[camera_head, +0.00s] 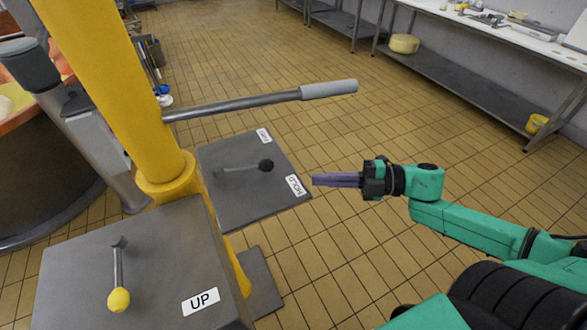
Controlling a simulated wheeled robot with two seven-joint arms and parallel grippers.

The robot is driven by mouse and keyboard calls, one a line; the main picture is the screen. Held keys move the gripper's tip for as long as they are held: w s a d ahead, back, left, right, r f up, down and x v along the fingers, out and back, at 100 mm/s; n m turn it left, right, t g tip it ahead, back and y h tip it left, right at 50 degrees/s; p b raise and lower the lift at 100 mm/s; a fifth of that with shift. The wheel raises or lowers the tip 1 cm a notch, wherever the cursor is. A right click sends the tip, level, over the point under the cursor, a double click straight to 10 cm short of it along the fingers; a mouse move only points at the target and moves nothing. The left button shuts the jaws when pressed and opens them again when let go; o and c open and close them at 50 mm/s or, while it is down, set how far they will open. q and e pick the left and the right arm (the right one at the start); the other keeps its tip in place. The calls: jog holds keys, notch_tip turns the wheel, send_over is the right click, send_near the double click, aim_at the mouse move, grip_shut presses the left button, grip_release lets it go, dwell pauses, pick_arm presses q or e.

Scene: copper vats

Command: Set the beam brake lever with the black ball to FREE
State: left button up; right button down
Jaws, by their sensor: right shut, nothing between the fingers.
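The beam brake lever (238,169) has a grey shaft and a black ball (266,165) at its right end. It lies over a grey plate (232,206) fixed beside the yellow column. The ball points to the right, close to the HOLD label (295,185) at the plate's right corner. A second label (264,135) at the plate's far edge is too oblique to read surely. My right gripper (314,180) is shut and empty, just right of the HOLD label, its fingers pointing left toward the ball and apart from it. My left gripper is not in view.
A yellow column (120,90) stands at left, with a long grey-handled bar (328,89) reaching right above the plate. A nearer grey box (150,262) carries a yellow-ball lever (119,299) and an UP label (201,301). The tiled floor behind is open.

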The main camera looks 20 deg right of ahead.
jog(key=b, duration=0.3)
send_near(251, 168)
jog(key=s+a, duration=0.1)
jog(key=s+a+r, duration=0.1)
jog(key=s+a, duration=0.1)
jog(key=a, duration=0.1)
jog(key=shift+s+a+r, duration=0.1)
jog(key=shift+s+r, duration=0.05)
jog(key=shift+r, duration=0.15)
jog(key=w, duration=0.1)
jog(key=w+f, duration=0.1)
jog(key=w, duration=0.1)
jog(key=shift+d, duration=0.2)
jog(key=shift+w+d+f, duration=0.15)
jog(key=shift+w+f, duration=0.2)
